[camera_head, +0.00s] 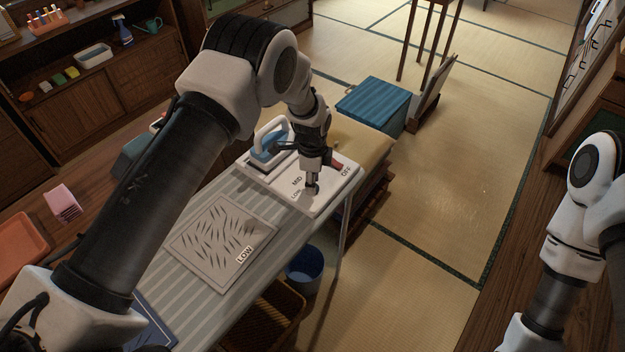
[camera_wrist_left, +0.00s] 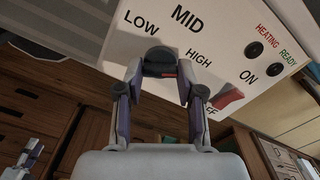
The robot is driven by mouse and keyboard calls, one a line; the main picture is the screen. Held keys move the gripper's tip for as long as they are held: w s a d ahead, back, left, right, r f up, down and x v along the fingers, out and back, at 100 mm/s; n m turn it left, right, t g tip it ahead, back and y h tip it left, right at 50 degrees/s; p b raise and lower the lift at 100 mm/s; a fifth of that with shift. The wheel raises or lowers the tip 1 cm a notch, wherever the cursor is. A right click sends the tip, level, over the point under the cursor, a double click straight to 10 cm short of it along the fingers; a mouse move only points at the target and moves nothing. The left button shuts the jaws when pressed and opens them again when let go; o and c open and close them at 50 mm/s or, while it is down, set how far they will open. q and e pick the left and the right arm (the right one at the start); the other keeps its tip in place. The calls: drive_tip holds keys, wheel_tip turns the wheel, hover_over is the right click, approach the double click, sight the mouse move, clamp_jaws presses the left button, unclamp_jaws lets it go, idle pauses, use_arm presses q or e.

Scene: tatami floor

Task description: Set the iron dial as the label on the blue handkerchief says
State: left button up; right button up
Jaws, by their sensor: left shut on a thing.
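The white iron station panel (camera_head: 333,187) stands at the far end of the ironing board. Its black dial (camera_wrist_left: 160,62) lies between the fingers of my left gripper (camera_head: 312,187), which is shut on it; the left wrist view shows the gripper (camera_wrist_left: 158,82) too. LOW, MID and HIGH are printed around the dial. A red mark shows on the dial's gripper-facing side; I cannot tell its exact setting. A blue cloth (camera_head: 152,328), likely the handkerchief, is mostly hidden by my left arm, and no label on it shows. A grey patterned cloth (camera_head: 205,262) carries a LOW label.
The iron (camera_head: 268,148) rests on the station behind my gripper. A red switch (camera_wrist_left: 222,104) sits beside the dial, near ON. A blue bin (camera_head: 304,268) stands beside the striped board (camera_head: 185,285). Tatami floor to the right is mostly free.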

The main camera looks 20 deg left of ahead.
use_arm(q)
drive_tip(key=o, duration=1.1)
drive_tip(key=shift+o, duration=0.2)
wheel_tip(320, 180, up, 12)
